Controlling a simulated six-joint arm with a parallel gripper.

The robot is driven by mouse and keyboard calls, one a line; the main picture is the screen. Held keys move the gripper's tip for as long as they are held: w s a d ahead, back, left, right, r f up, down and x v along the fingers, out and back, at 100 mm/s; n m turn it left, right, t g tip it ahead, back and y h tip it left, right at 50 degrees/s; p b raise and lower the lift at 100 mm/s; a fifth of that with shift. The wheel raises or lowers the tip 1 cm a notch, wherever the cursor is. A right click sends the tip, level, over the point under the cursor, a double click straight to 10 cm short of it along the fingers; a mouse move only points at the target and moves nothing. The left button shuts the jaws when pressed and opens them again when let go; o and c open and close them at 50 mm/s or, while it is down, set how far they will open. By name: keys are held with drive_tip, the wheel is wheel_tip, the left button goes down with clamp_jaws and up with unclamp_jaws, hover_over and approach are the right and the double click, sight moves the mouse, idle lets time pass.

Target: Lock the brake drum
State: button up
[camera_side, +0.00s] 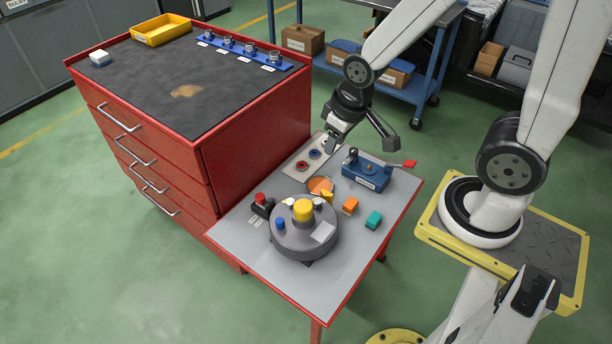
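The brake drum (290,240) appears to be the round dark grey housing on the grey-topped side table. A yellow cap (302,210) stands at its middle, with a blue knob (281,223) and a pale label plate (323,232) on top. A black fitting with a red knob (260,200) is at its left edge. A blue clamp-like unit (366,173) with a red-tipped lever (408,163) sits behind it to the right. My gripper (333,143) hangs above the back of the table, apart from the drum. Its finger gap does not show clearly.
A pale plate with red and blue rings (302,165), an orange round part (320,185), an orange block (350,205) and a teal block (373,219) lie around the drum. A taller red cabinet (255,130) borders the table's left. The table's front right is clear.

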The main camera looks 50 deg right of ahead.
drive_tip(key=shift+w, duration=0.15)
drive_tip(key=c, duration=0.4)
drive_tip(key=shift+w, duration=0.6)
clamp_jaws()
drive_tip(key=w+f, duration=0.4)
drive_tip(key=w, duration=0.7)
drive_tip(key=w+d+f+m, duration=0.1)
drive_tip(key=w+f, duration=0.7)
drive_tip(key=f, duration=0.3)
drive_tip(key=w+d+f+m+t, duration=0.1)
drive_tip(key=w+f, duration=0.8)
drive_tip(key=f, duration=0.2)
drive_tip(key=shift+f+m+h, duration=0.3)
drive_tip(key=shift+f+h, duration=0.05)
drive_tip(key=shift+h, duration=0.05)
